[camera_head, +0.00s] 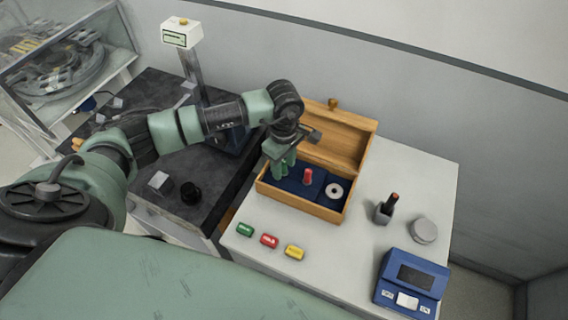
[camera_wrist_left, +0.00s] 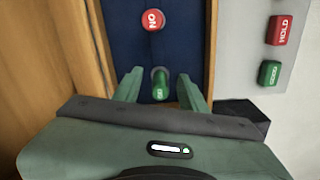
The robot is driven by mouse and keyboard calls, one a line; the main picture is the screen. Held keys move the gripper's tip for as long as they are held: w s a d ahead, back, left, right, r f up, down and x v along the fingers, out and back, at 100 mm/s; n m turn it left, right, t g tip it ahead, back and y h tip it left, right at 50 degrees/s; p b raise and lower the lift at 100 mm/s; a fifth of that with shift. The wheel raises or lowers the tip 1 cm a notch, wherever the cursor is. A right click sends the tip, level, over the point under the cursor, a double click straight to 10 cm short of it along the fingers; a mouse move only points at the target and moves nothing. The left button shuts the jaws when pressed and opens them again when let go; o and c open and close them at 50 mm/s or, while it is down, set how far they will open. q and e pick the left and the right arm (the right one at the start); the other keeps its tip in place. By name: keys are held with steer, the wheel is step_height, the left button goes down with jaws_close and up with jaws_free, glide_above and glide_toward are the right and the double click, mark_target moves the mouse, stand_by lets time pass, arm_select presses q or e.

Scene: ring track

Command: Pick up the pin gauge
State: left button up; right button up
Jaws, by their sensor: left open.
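An open wooden box (camera_head: 337,217) with a blue lining stands on the white table. In it, a red-topped pin (camera_head: 308,176) stands upright; in the left wrist view its top (camera_wrist_left: 153,19) is marked NO. A green-topped pin gauge (camera_wrist_left: 159,84) shows in the left wrist view, between the fingers; in the head view I cannot make it out apart from the green fingers. My left gripper (camera_head: 281,170) is open over the left part of the box, pointing down. Its fingers are on either side of the green pin and appear apart from it. My right gripper is not in view.
A pale ring (camera_head: 335,190) lies in the box's right part. Green (camera_head: 245,229), red (camera_head: 269,240) and yellow (camera_head: 294,252) blocks lie in front. A dark holder (camera_head: 384,212), a round disc (camera_head: 423,229) and a blue meter (camera_head: 411,281) stand right. The box lid (camera_head: 337,140) stands open behind.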

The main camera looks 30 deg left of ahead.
arm_select(q)
steer(key=shift+f, duration=0.1)
steer(key=c, duration=0.6)
jaws_close()
